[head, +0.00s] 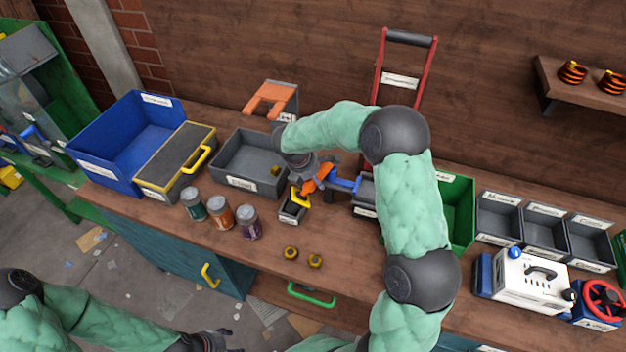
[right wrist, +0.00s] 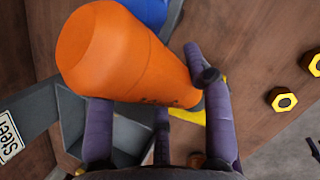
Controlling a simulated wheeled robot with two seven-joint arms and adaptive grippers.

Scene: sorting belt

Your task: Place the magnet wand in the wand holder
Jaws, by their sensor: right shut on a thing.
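The magnet wand (head: 321,176) shows as an orange grip above the middle of the workbench. My right gripper (head: 307,183) is shut on it. In the right wrist view the wand's thick orange grip (right wrist: 112,50) lies slanted between the dark purple fingers of my gripper (right wrist: 150,98). The wand's far end is not clear. An orange forked bracket (head: 270,97) on a grey stand at the back of the bench looks like the wand holder; it is empty and apart from my gripper. My left gripper (head: 212,342) is low at the bottom edge, away from the bench; its fingers are unclear.
A small grey box (head: 291,215) with a yellow handle is just below my right gripper. A grey bin (head: 240,183) stands left of it, and another grey box (head: 364,212) right. Several cans and two brass nuts (head: 291,253) are in front. A red-framed cart (head: 381,70) stands behind.

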